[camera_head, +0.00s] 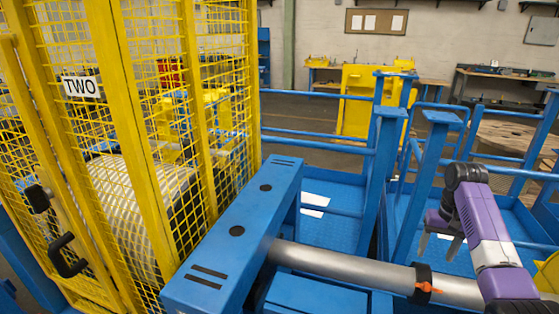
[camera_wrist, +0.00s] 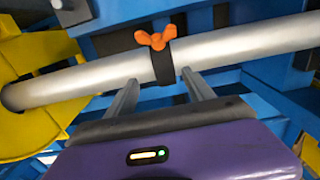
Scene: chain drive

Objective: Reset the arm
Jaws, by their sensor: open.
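My purple arm is at the right of the head view. Its gripper (camera_head: 441,240) points down, near the silver pipe and above the blue platform. In the wrist view my gripper (camera_wrist: 160,95) is open, its two grey fingers apart with nothing held between them. Beyond the fingers runs the silver pipe (camera_wrist: 232,44), with a black clamp and orange wing knob (camera_wrist: 156,40) around it. The same pipe (camera_head: 340,264) and its clamp with the orange knob (camera_head: 425,286) show in the head view.
A yellow mesh cage (camera_head: 183,110) marked TWO stands at the left. A blue beam (camera_head: 236,232) meets the pipe's left end. Blue railings (camera_head: 320,133) surround the platform. A yellow plate (camera_wrist: 30,60) surrounds the pipe's left end in the wrist view. A wooden spool (camera_head: 510,137) stands at the right.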

